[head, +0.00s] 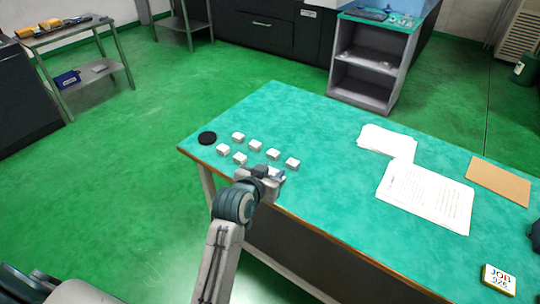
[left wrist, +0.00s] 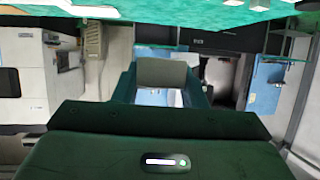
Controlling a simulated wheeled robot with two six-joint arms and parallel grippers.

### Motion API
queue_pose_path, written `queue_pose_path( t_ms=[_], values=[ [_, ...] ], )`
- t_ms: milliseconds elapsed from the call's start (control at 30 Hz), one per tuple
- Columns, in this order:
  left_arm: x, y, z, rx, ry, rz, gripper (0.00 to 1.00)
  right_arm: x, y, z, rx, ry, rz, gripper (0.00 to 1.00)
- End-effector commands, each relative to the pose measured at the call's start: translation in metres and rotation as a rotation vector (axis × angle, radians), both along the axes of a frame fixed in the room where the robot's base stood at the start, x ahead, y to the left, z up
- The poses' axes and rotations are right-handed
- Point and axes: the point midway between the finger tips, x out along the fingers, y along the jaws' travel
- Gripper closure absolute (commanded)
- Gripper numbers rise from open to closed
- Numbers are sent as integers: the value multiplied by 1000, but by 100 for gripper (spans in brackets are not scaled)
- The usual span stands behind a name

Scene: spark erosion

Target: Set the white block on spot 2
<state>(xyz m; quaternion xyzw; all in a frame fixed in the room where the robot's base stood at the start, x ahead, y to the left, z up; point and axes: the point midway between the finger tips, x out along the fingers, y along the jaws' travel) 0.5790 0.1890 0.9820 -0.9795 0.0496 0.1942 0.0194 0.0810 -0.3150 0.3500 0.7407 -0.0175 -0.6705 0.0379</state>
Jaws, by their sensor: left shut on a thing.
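My left gripper (head: 270,172) is over the near left edge of the teal table (head: 320,130). It is shut on a pale block, which shows between the dark fingers in the left wrist view (left wrist: 162,72). In the head view the gripper partly hides it. Several small white blocks stand in two short rows just beyond the gripper, among them a far left one (head: 238,136), a near left one (head: 222,149) and a right one (head: 292,162). No number for spot 2 can be read. My right gripper is not in view.
A black disc (head: 207,138) lies at the table's left corner. The table between blocks and papers is clear. A grey shelf unit (head: 372,65) stands behind the table.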

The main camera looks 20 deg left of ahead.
Motion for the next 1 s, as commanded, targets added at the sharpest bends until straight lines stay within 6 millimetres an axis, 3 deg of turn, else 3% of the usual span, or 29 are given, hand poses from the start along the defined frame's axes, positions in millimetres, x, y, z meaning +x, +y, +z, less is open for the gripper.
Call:
queue_pose_path(
  t_ms=[200,400,533,1000],
  values=[
    [34,-10,-74,1,6,-130,91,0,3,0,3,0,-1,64],
    [46,-5,-117,-13,5,-168,91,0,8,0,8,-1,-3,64],
    [49,-4,-126,-17,2,-172,91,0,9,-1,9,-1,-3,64],
    [47,-5,-128,-17,1,-176,91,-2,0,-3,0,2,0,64]
  ],
)
